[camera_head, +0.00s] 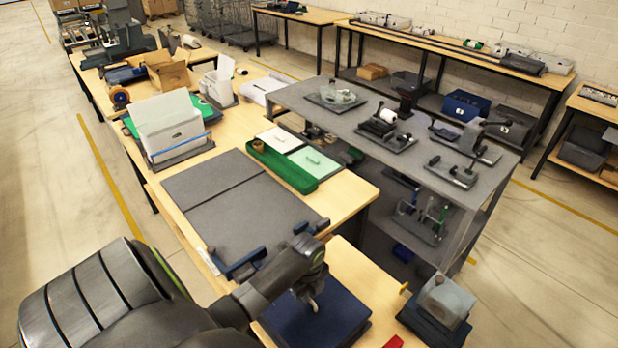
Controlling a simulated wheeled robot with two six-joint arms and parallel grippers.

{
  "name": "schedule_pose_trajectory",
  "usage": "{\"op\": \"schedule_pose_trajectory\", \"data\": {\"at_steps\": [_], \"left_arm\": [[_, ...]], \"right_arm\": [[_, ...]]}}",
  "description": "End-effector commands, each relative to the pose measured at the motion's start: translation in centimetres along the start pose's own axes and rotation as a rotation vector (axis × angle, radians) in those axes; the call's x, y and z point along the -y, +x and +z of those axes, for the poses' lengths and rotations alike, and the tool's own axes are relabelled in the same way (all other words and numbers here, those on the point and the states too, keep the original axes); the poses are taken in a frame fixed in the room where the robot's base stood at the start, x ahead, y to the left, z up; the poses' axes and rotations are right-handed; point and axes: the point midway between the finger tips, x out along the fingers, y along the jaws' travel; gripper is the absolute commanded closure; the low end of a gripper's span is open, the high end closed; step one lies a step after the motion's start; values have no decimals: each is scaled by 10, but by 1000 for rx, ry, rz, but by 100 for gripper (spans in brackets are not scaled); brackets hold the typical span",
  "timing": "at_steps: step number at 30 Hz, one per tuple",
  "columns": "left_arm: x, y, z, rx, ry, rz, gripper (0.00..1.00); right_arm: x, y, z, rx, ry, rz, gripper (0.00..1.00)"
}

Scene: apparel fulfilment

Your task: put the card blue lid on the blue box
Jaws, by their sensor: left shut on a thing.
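A dark blue, square, flat-topped piece (345,318) lies at the bottom middle, on the near wooden table. Its top looks like the blue lid; I cannot make out a seam between lid and box, so I cannot tell whether they are apart or seated. My left gripper (314,304) comes in from the lower left, points down at the middle of this top and is shut on the blue lid. My arm hides the left part of the blue piece. My right gripper is not in view.
A grey board (235,200) with blue clamps at its near edge lies behind my arm. A green tray (282,166) and a white file bin (172,130) stand farther back. A grey container (445,300) on a dark base stands to the right. A red item (393,342) lies close by.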

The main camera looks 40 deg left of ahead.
Motion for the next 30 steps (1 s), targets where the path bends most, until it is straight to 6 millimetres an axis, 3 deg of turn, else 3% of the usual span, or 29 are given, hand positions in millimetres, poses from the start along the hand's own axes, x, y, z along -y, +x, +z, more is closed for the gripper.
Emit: {"op": "schedule_pose_trajectory", "data": {"at_steps": [24,25,30], "left_arm": [[0,-1,0,0,0,-1,100],[0,-1,0,0,0,-1,87],[0,-1,0,0,0,-1,66]], "right_arm": [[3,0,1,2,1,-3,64],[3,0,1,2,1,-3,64],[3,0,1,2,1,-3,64]]}}
